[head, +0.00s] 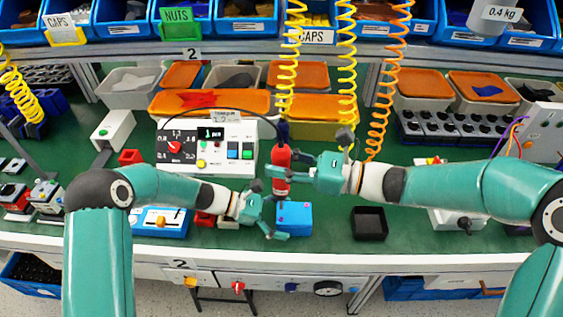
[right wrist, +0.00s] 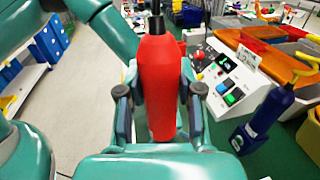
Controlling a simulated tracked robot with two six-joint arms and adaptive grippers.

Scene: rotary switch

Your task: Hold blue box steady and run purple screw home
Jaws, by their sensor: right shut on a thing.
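The blue box (head: 294,218) sits on the green bench top near its front edge. My left gripper (head: 277,218) is at the box's left end, its fingers spread toward the far and near sides; I cannot tell whether they touch it. My right gripper (head: 282,172) is shut on a red screwdriver (head: 281,184), held roughly upright just beyond and above the box's left part. The red body also fills the middle of the right wrist view (right wrist: 160,85), between the fingers. The screwdriver's tip is hidden, and I cannot make out the purple screw clearly.
A white control panel (head: 207,145) stands behind my left gripper. A dark blue tool (right wrist: 266,112) stands close by in the right wrist view. An empty black tray (head: 369,223) lies right of the box. Coiled yellow cords (head: 347,60) hang behind.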

